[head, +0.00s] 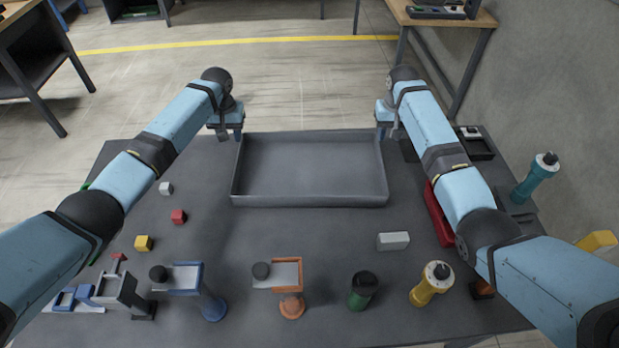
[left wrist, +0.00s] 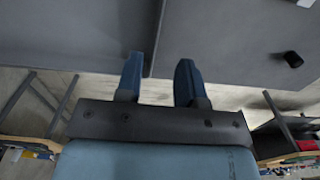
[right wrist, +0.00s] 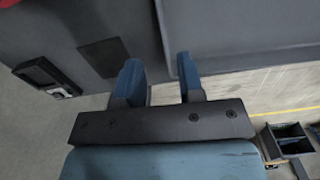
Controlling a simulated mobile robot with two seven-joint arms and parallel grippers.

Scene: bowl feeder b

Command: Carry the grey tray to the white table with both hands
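The grey tray (head: 310,200) lies flat and empty on the dark grey table (head: 330,270), near its far edge. My left gripper (head: 230,134) is at the tray's far left corner. In the left wrist view, its blue fingers (left wrist: 158,82) stand apart with the tray's thin side wall running up between them. My right gripper (head: 384,131) is at the far right corner. In the right wrist view, its fingers (right wrist: 160,82) are also apart, with the tray's other side wall between them. I cannot see a clearly white table.
Small blocks, including a red cube (head: 178,216) and a yellow cube (head: 143,243), lie left. A pale block (head: 393,241), a green bottle (head: 363,290) and a yellow bottle (head: 432,284) are in front. A red bin (head: 437,215) is close right. Open floor (head: 300,90) lies beyond.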

